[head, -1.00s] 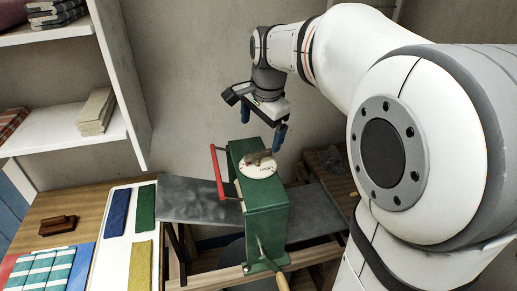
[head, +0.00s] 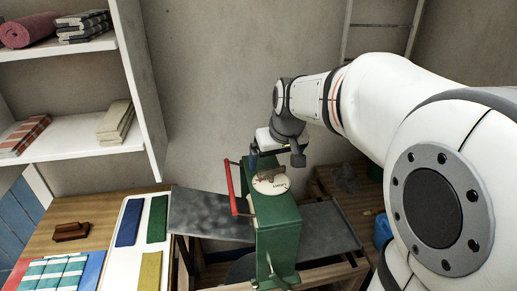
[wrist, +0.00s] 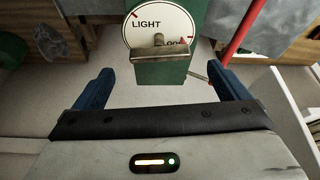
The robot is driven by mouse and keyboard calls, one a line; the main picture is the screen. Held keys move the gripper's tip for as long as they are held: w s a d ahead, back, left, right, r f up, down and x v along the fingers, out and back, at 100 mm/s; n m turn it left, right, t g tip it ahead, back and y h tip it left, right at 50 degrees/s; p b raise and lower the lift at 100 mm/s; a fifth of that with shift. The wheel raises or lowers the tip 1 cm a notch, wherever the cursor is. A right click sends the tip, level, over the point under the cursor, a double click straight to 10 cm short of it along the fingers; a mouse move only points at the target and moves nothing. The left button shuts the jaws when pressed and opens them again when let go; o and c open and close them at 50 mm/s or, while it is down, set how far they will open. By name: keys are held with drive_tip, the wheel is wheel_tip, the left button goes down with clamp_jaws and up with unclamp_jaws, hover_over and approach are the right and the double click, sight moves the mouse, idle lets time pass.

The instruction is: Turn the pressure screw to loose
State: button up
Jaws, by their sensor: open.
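The pressure screw (head: 270,177) is a small brownish bar on a round white dial (head: 262,188) atop a green mangle housing (head: 280,225). In the wrist view the screw (wrist: 158,46) stands at the dial's near edge. The dial (wrist: 150,28) reads "LIGHT" at left, with a partly hidden word and red mark at right. My gripper (head: 276,158) is open, close above and behind the dial. In the wrist view its blue fingers (wrist: 165,85) are spread wide to either side of the housing, with nothing between their tips. I cannot tell whether they touch anything.
A red lever (head: 231,188) rises beside the housing, near the right finger in the wrist view. Grey boards (head: 205,215) extend either side. Folded cloths lie on a white tray (head: 128,262) at left; shelves (head: 75,130) stand behind. Wall space above the mangle is clear.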

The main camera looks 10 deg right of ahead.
sight(272, 168)
drive_tip(key=shift+x, duration=2)
drive_tip(key=shift+c, duration=0.5)
drive_tip(key=c, duration=0.9)
drive_tip(key=shift+m+h, duration=0.3)
drive_tip(key=shift+m, duration=0.5)
drive_tip(key=o, duration=1)
drive_tip(key=shift+s, duration=0.1)
